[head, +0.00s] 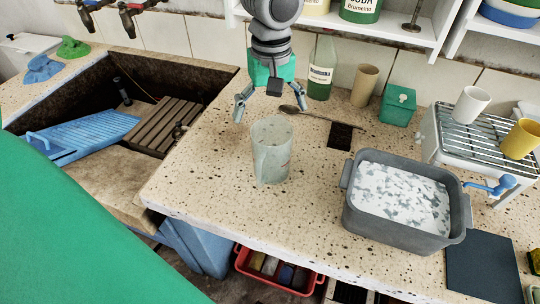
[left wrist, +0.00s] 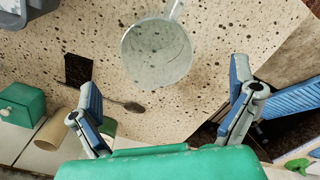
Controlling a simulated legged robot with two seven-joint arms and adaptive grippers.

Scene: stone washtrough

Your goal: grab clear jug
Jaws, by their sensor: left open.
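The clear jug (head: 271,152) stands upright on the speckled stone counter in the head view. In the left wrist view the jug (left wrist: 157,52) shows from above, with its handle pointing to the top of the picture. My left gripper (head: 270,108) is open and empty, pointing down behind the jug's rim, its fingers apart. In the left wrist view its two fingers (left wrist: 166,112) are spread wide, and the jug lies beyond them, not between them. The fingers do not appear to touch the jug. My right gripper is not seen.
A grey tub (head: 352,205) of whitish contents stands right of the jug. A wooden spoon (head: 312,114) lies behind it. A green bottle (head: 321,70), brown cup (head: 365,86) and green box (head: 398,104) stand farther back. The stone trough (head: 215,85) opens at left. Counter around the jug is clear.

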